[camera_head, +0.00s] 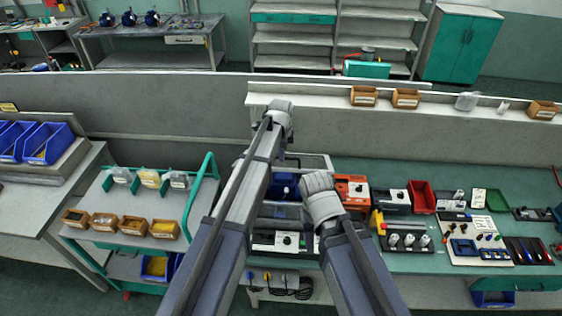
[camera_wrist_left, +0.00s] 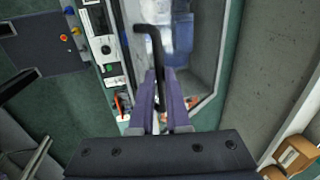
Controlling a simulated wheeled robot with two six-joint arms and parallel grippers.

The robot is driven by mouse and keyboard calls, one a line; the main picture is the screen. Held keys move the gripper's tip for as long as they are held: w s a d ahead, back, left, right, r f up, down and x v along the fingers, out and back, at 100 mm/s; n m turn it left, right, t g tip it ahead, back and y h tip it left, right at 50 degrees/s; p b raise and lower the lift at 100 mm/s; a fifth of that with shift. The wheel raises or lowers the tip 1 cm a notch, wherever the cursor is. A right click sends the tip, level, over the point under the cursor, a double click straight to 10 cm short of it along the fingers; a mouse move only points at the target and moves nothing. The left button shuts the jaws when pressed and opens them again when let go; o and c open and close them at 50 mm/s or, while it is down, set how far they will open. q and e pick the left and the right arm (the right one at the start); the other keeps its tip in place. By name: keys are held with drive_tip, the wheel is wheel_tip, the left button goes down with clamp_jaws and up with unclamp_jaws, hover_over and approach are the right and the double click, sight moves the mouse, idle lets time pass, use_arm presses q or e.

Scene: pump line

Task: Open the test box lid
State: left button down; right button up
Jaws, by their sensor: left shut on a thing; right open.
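The test box (camera_head: 318,161) stands on the green bench behind my arms, with a blue thing (camera_head: 284,187) inside it. In the left wrist view the box (camera_wrist_left: 211,50) has a grey rim and blue parts showing inside (camera_wrist_left: 182,35). My left gripper (camera_wrist_left: 162,95) is shut on a black bent lid handle (camera_wrist_left: 157,50) in front of the box. In the head view its fingers are hidden behind my left arm. My right gripper (camera_head: 319,184) is lower, near the box's front right; its fingers are mostly hidden and it is open. The lid's angle is unclear.
A control panel (camera_wrist_left: 103,45) lies beside the box. An orange unit (camera_head: 352,190), a red bin (camera_head: 421,197) and a tool board (camera_head: 478,240) are to the right. A green-framed cart (camera_head: 207,180) with small bins stands left. A raised shelf (camera_head: 430,107) runs behind.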

use_arm(q)
drive_tip(key=w+r, duration=0.1)
drive_tip(key=w+r+p, duration=0.1)
drive_tip(key=w, duration=0.1)
drive_tip(key=shift+w, duration=0.25)
drive_tip(key=c, duration=1.3)
unclamp_jaws()
drive_tip(key=o, duration=0.4)
drive_tip(key=shift+w+f, duration=0.2)
drive_tip(key=shift+s+r, duration=0.15)
drive_tip(key=shift+s, duration=0.05)
